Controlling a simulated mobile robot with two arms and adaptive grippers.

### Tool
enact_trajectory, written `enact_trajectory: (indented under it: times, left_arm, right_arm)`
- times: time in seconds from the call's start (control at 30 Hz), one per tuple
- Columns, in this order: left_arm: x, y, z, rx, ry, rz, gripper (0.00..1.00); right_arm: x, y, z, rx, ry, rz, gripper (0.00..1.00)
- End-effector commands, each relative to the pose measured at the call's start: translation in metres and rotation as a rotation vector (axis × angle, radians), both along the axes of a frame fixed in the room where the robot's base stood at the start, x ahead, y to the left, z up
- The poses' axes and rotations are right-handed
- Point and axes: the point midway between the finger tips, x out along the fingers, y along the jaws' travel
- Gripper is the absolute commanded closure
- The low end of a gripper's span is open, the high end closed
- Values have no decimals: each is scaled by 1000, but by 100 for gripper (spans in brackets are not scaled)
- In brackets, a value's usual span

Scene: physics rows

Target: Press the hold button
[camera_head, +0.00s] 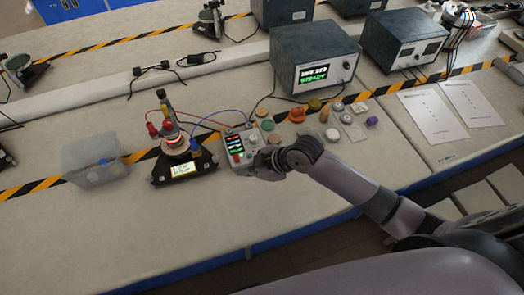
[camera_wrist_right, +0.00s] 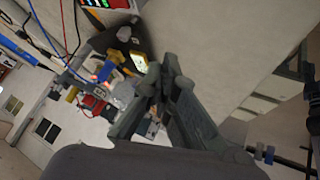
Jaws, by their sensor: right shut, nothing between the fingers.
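A small grey control box (camera_head: 228,136) with a lit display and several buttons stands on the bench in the head view, wired with red and blue leads. I cannot read which button is the hold button. My right gripper (camera_head: 263,160) is shut and empty at the box's right front side, and it hides part of that side. I cannot tell whether it touches the box. In the right wrist view its closed fingers (camera_wrist_right: 163,84) point toward the bench, and only part of the box (camera_wrist_right: 108,4) shows at the top edge. My left gripper is not in view.
A black stand with a small yellow display (camera_head: 183,169) is left of the box, and a clear bin (camera_head: 92,163) is farther left. Several coloured knobs and small parts (camera_head: 297,115) lie right of the box. A power supply (camera_head: 312,53) stands behind. The front bench is clear.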

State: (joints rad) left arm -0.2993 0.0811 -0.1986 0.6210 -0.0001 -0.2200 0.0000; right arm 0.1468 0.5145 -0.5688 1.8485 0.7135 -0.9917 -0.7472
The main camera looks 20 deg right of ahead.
Motion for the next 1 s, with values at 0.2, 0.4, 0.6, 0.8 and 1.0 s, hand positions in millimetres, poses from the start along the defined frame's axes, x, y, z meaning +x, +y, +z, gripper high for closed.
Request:
enact_trajectory:
  times: [0.2, 0.4, 0.6, 0.8, 1.0]
  left_arm:
    - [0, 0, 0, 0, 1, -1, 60]
    - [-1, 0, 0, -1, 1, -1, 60]
    - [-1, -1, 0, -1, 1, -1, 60]
    - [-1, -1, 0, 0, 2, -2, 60]
    - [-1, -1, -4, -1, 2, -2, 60]
  right_arm:
    - [75, -44, 11, -62, -154, 107, 100]
    - [107, -70, 22, -90, -222, 124, 100]
    - [113, -75, 24, -95, -237, 126, 100]
    - [113, -75, 24, -93, -237, 125, 100]
    - [112, -75, 19, -94, -236, 126, 100]
